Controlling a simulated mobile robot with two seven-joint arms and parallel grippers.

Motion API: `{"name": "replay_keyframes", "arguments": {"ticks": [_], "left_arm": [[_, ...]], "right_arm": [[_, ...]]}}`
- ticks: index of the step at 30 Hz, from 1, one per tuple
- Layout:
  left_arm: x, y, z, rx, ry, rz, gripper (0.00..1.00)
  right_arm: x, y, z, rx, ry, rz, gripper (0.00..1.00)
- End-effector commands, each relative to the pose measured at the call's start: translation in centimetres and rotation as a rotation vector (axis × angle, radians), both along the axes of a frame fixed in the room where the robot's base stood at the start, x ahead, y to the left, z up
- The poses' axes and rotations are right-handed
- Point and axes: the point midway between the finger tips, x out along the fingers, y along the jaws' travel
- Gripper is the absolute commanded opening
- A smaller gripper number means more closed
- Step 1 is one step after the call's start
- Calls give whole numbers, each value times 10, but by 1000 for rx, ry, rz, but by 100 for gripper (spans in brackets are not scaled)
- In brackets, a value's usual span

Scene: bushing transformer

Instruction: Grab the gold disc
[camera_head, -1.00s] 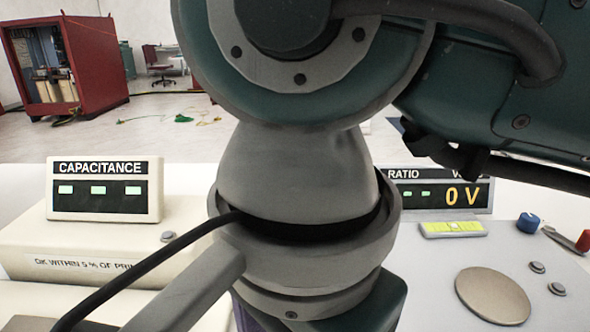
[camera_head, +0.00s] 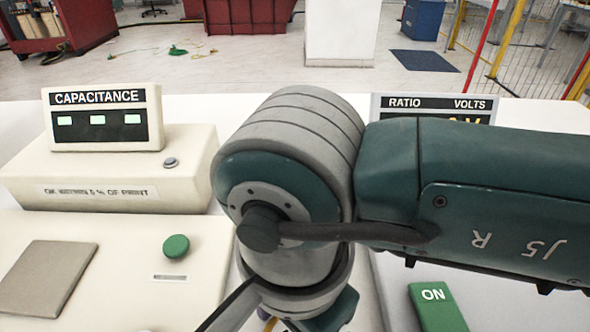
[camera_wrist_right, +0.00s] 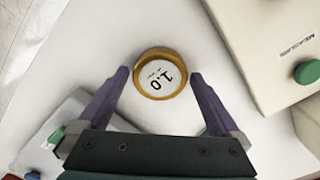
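The gold disc (camera_wrist_right: 152,91) shows in the right wrist view, a round piece with a gold rim and a white face marked "1.0". It lies on a white surface. My right gripper (camera_wrist_right: 160,76) is open, with one purple finger on each side of the disc and a gap on both sides. I cannot tell the fingers' height over the surface. In the head view my right arm covers the middle and right, and neither the disc nor the right fingertips can be made out. My left gripper is not in view.
The capacitance unit (camera_head: 105,145) stands at the left, with a box carrying a green button (camera_head: 176,246) and a grey plate (camera_head: 48,275) before it. The ratio display (camera_head: 400,103) and a green ON switch (camera_head: 436,308) are at the right. A cream box (camera_wrist_right: 262,45) flanks the disc.

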Motion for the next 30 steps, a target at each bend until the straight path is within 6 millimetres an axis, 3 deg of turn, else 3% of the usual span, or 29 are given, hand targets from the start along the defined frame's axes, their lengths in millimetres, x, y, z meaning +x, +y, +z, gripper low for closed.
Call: {"name": "replay_keyframes", "arguments": {"ticks": [2, 24, 30], "left_arm": [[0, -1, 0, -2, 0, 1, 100], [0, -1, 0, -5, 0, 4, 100], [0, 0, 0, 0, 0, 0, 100]], "right_arm": [[0, 0, 0, 0, 0, 0, 90], [0, 0, 1, 0, 0, -1, 7], [0, 0, 1, 2, -1, -1, 6]]}}
